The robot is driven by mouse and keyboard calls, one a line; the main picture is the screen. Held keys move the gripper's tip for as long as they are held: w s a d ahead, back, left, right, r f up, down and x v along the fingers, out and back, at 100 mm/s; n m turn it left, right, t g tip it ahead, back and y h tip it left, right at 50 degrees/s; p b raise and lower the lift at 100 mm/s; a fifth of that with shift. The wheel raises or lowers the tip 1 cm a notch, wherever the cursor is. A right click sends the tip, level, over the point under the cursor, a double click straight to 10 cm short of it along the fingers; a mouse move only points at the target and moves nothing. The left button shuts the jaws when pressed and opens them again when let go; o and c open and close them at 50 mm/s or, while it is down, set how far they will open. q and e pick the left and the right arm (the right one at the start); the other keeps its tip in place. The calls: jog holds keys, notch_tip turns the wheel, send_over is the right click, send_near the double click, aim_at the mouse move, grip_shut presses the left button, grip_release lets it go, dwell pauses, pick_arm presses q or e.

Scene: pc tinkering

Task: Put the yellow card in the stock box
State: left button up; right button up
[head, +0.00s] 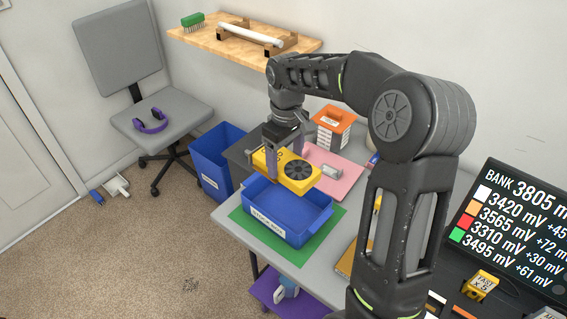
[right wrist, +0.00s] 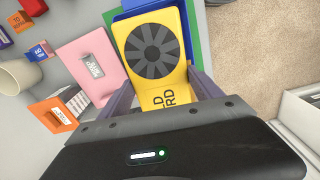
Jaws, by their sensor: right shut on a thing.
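The yellow card (head: 288,170), with a round dark fan on its face, is in my right gripper (head: 284,160). The gripper is shut on it and holds it above the blue stock box (head: 284,232). In the right wrist view the card (right wrist: 178,75) lies between the two purple fingers of the gripper (right wrist: 168,92), fan side toward the camera. The stock box, open at the top with a white label on its front, stands on a green mat (head: 325,243) on the grey table. In the right wrist view the card hides most of the box (right wrist: 140,4). My left gripper is not in view.
A blue bin (head: 212,165) stands on the floor to the left. A dark screen (head: 515,220) is at the right.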

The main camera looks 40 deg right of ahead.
jog(key=shift+w, duration=0.1)
jog(key=shift+s+d+r, duration=0.1)
jog(key=shift+s+r, duration=0.05)
jog(key=shift+s, duration=0.15)
jog(key=shift+w, duration=0.1)
jog(key=shift+f+b, duration=0.7)
jog(key=shift+f, duration=0.2)
jog(key=b, duration=1.1)
send_over(285, 212)
notch_tip(285, 212, down, 16)
jog(key=shift+d+r, duration=0.1)
jog(key=shift+r, duration=0.15)
jog(key=shift+f, duration=0.2)
jog(key=o, duration=1.5)
